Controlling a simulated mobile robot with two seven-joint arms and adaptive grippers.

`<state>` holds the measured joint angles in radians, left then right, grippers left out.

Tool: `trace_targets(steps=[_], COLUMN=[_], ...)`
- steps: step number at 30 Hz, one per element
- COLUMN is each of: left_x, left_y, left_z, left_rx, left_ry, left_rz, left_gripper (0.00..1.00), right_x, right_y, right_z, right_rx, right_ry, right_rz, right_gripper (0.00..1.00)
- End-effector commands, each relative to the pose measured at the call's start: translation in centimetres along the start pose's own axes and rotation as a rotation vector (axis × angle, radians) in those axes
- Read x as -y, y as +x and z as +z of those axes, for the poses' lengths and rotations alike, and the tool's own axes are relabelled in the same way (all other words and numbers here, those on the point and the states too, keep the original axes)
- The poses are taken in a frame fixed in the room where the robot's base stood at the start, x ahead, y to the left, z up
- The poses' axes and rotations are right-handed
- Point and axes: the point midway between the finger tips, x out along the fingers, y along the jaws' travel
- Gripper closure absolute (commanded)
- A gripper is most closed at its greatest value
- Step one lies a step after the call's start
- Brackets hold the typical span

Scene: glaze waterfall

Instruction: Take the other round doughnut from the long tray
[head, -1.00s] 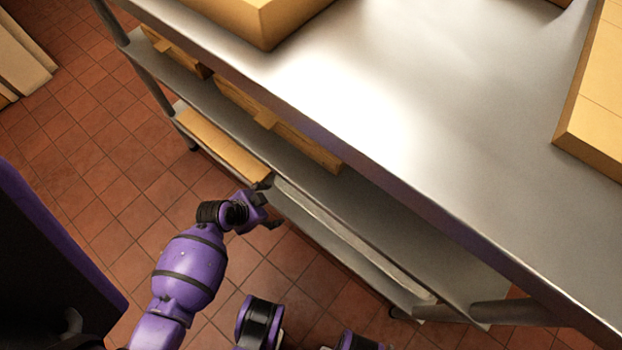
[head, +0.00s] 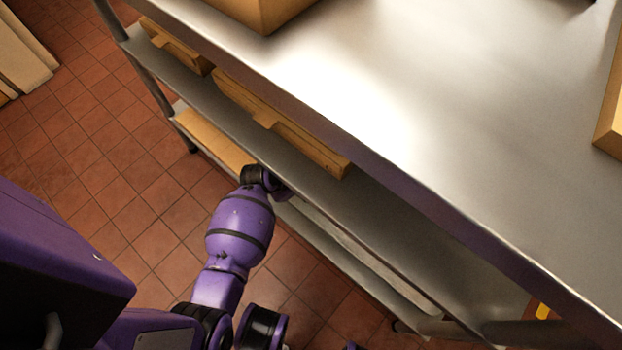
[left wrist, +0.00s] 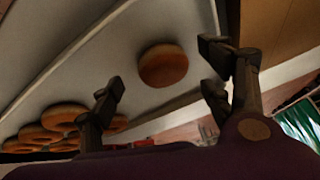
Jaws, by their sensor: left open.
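A round doughnut (left wrist: 163,66), brown and without a visible hole, lies by itself on the pale long tray (left wrist: 125,50) in the left wrist view. My left gripper (left wrist: 160,82) is open, its dark fingers on either side of and nearer than the doughnut, with nothing between them. Several ring-shaped doughnuts (left wrist: 42,130) are grouped at the lower left, partly behind a finger. In the head view, my left gripper (head: 282,192) reaches under the table edge and is mostly hidden. A pale tray (head: 365,258) shows on the low shelf there; no doughnuts are visible in it. My right gripper is not in view.
A steel table (head: 420,130) with a cardboard-coloured box (head: 265,10) overhangs the shelves. A wooden crate (head: 285,125) sits on the middle shelf above my arm. A tan board (head: 215,140) lies on the low shelf to the left.

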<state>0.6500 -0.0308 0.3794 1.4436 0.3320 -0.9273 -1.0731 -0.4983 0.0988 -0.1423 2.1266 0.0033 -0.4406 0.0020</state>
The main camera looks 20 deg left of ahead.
Motion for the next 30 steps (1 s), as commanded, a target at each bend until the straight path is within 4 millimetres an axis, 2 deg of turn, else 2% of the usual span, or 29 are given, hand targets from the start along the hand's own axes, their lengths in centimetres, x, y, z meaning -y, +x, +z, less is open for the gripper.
trace_targets(steps=[1,6,15,26,30], left_x=[0.1,-0.1,0.1,0.0,-0.1], left_y=[0.7,3.1,3.4,3.4,3.5], left_z=[-0.9,-0.4,-0.7,-0.6,-0.6], left_rx=[-0.004,0.002,0.0,0.0,0.001], left_ry=[0.0,-0.003,0.0,-0.001,-0.001], left_rz=[0.002,0.004,0.001,0.003,0.004], left_gripper=[0.28,0.28,0.28,0.74,0.74], right_x=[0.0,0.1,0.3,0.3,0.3], right_y=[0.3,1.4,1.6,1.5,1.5], right_z=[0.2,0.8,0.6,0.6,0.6], right_rx=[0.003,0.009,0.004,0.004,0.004], right_ry=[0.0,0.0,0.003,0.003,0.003], right_rz=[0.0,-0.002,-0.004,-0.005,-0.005], right_gripper=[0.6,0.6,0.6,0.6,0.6])
